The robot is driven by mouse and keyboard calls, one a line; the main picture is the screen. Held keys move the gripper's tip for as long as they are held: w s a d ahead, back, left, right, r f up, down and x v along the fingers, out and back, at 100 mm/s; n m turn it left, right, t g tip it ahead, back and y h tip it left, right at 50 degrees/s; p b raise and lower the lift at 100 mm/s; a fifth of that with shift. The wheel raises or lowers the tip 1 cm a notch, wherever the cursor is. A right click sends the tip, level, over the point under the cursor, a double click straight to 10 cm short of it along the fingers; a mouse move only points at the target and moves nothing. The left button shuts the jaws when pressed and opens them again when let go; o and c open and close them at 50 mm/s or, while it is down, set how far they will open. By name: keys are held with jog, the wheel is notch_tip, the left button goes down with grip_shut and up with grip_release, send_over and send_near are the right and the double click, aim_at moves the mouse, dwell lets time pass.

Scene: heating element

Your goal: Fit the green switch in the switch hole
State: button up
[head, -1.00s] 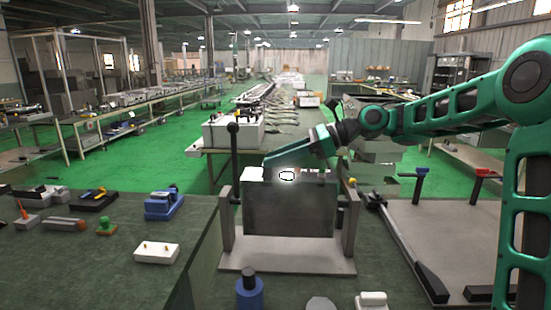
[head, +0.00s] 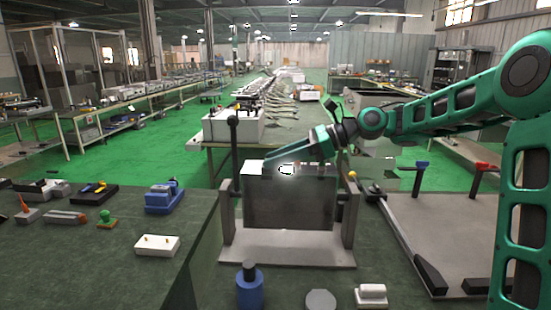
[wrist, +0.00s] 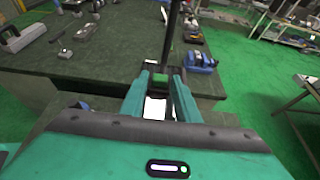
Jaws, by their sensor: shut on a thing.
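My gripper (head: 268,165) reaches in from the right, over the top of an upright grey metal panel (head: 290,205) held in a stand. In the wrist view its two teal fingers (wrist: 161,78) are closed on a small green block, which looks like the green switch (wrist: 160,79). A bright white surface (wrist: 155,107) shows between the fingers, nearer the palm. In the head view the switch cannot be made out at the fingertips. A bright, dark-outlined spot (head: 286,169) lies at the panel's top; I cannot tell if it is the switch hole.
A green-and-orange knob (head: 107,219), a blue device (head: 163,199) and a white block (head: 157,245) lie on the left worktable. A blue cylinder (head: 249,291) and a white block (head: 371,296) stand in front of the stand. A grey fixture board (head: 450,240) is at right.

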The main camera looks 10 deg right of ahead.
jog(key=shift+f, duration=0.3)
jog(key=o, duration=1.1)
jog(key=v, duration=1)
jog(key=shift+d, duration=0.4)
